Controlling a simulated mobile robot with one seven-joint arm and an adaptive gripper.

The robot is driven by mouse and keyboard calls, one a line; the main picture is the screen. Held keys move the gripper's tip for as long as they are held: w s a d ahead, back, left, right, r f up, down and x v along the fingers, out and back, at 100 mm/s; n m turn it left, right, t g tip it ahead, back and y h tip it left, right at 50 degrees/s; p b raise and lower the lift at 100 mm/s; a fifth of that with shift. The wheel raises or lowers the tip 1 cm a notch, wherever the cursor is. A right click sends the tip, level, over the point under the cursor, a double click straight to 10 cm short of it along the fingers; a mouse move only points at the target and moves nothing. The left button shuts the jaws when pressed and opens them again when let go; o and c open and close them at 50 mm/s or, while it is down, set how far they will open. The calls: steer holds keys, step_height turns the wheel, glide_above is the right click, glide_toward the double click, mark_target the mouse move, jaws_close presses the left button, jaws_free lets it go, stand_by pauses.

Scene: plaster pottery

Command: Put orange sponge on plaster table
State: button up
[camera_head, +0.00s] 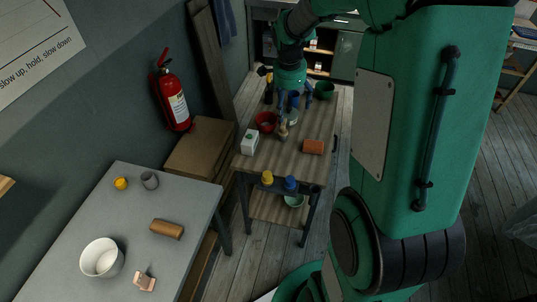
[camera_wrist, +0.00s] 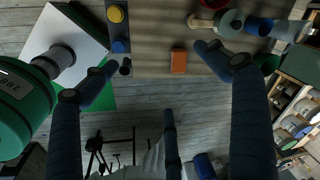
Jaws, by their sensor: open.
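The orange sponge (camera_head: 313,147) lies flat near the front right edge of a wooden-topped worktable. It also shows in the wrist view (camera_wrist: 179,62), below the spread of my fingers and apart from them. My gripper (camera_head: 293,98) hangs over the middle of that worktable, behind and left of the sponge. In the wrist view my gripper (camera_wrist: 157,58) has its dark blue fingers spread wide with nothing between them. A grey-topped table (camera_head: 111,218) stands at the lower left; I cannot tell for sure which of the two tables is the plaster table.
On the worktable (camera_head: 305,168) stand a red bowl (camera_head: 266,123), a white box (camera_head: 249,142) and a green pot (camera_head: 324,90).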

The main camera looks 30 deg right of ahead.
steer(key=s+a+r+n+t, duration=0.2)
steer(key=s+a+r+n, duration=0.6)
steer(key=s+a+r, duration=0.45)
steer(key=s+a+r+n+t+y, duration=0.1)
steer(key=s+a+r+n+t, duration=0.1)
steer(key=s+a+n, duration=0.8)
steer(key=s+a+r, duration=0.1)
steer(key=s+a, duration=0.1)
steer(key=s, duration=0.3)
steer(key=shift+r+y, duration=0.2)
steer(key=shift+y, duration=0.1)
steer(key=shift+a, duration=0.1)
step_height(320, 180, down, 6)
steer(key=b, duration=0.6)
